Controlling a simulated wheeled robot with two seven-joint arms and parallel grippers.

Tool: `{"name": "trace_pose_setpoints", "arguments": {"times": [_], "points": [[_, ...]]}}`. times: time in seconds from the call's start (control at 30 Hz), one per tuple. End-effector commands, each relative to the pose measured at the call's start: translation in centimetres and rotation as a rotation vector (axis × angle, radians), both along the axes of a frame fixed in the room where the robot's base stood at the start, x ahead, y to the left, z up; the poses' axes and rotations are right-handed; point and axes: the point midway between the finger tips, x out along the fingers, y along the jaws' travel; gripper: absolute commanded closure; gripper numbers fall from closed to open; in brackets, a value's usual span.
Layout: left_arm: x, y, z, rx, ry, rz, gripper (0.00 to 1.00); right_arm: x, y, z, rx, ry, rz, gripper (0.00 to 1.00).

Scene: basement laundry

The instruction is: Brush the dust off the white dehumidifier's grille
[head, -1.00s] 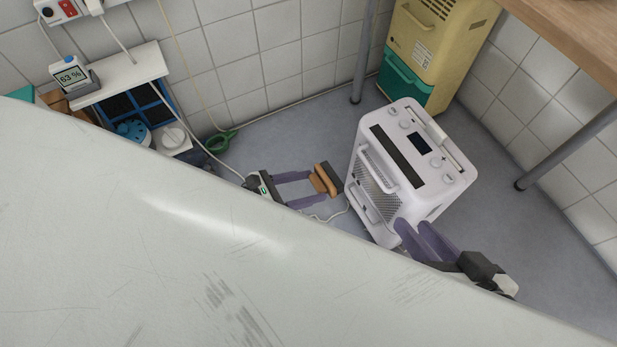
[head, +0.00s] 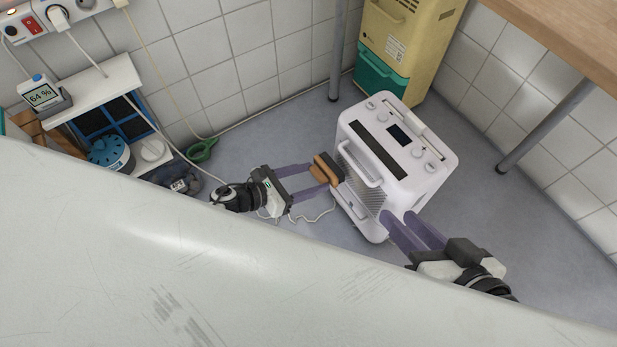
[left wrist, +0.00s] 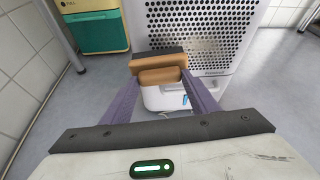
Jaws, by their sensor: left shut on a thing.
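The white dehumidifier (head: 410,165) stands on the grey floor, its perforated grille (head: 359,185) facing lower left. In the left wrist view the grille (left wrist: 200,28) fills the top. My left gripper (head: 325,174) is shut on a brush with a tan wooden body (head: 321,174) and a dark bristle side (left wrist: 158,53) towards the grille. The brush is at the grille's lower left part; I cannot tell whether the bristles touch. My right gripper (head: 397,214) seems slightly open, with nothing seen in it, close by the dehumidifier's near side.
A large pale curved surface (head: 200,270) crosses the foreground. A yellow unit with a teal tank (head: 381,79) stands behind the dehumidifier. Table legs (head: 540,128) rise at the right and back. A shelf with a humidity display (head: 42,94) and cables are at left.

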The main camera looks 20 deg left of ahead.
Motion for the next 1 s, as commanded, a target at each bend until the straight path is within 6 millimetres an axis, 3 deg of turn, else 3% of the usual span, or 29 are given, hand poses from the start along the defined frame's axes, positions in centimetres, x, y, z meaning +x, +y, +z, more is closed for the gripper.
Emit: {"name": "trace_pose_setpoints", "arguments": {"times": [1.0], "points": [[1.3, -1.0, 0.0, -0.001, -0.001, -0.001, 0.64, 0.0, 0.0, -0.5, 0.000, -0.001, 0.001, 0.71]]}}
